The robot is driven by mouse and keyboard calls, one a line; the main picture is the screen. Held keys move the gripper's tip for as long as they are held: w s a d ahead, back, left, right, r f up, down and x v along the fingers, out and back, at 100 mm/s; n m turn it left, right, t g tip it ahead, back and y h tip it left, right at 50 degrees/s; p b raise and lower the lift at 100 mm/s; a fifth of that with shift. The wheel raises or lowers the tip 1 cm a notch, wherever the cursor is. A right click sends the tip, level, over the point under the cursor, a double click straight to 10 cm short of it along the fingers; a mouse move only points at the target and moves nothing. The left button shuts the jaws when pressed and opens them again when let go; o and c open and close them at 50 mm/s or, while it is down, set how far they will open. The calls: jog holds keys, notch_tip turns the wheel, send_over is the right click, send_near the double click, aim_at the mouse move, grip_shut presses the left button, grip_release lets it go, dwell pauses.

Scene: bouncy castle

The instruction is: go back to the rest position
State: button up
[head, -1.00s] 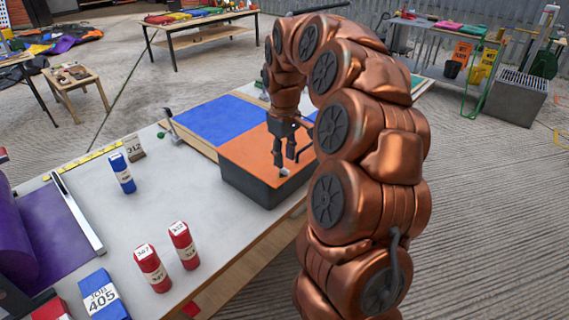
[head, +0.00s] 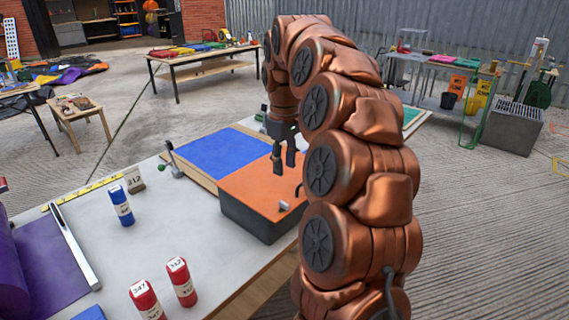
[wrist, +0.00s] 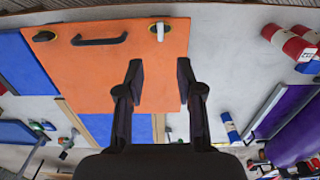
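My gripper (head: 284,168) hangs fingers down above the orange panel (head: 245,188) on the dark box at the table's edge. In the wrist view my gripper (wrist: 160,68) has its two dark fingers spread apart, with nothing between them. The orange panel (wrist: 85,70) lies beyond them with a black handle (wrist: 99,41) and a small light-coloured knob (wrist: 158,30) on it. The knob (head: 284,206) also shows below and clear of my fingers in the head view. My arm is arched high from the right.
Red cans (head: 181,283) and a blue can (head: 121,206) stand on the grey worktable (head: 160,240). A blue panel (head: 213,153) lies behind the orange one. A small lever clamp (head: 173,160) stands near the table's far edge. The concrete floor right of my arm is open.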

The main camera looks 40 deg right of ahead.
dwell(0.3)
jog(key=s+a+r+p, duration=0.1)
jog(key=s+a+p, duration=0.3)
jog(key=s+a, duration=0.95)
jog(key=s+a+f+m+g+p, duration=0.1)
jog(key=s+a+f, duration=0.1)
jog(key=s, duration=0.6)
jog(key=s+a+f+m+p, duration=0.1)
jog(key=s+a+f+p, duration=0.1)
jog(key=s+a, duration=0.3)
jog(key=s+f, duration=0.1)
jog(key=s, duration=0.3)
jog(key=shift+a+f+m+g, duration=0.2)
jog(key=shift+a+m+g, duration=0.05)
jog(key=shift+m+g, duration=0.15)
jog(key=shift+s, duration=0.1)
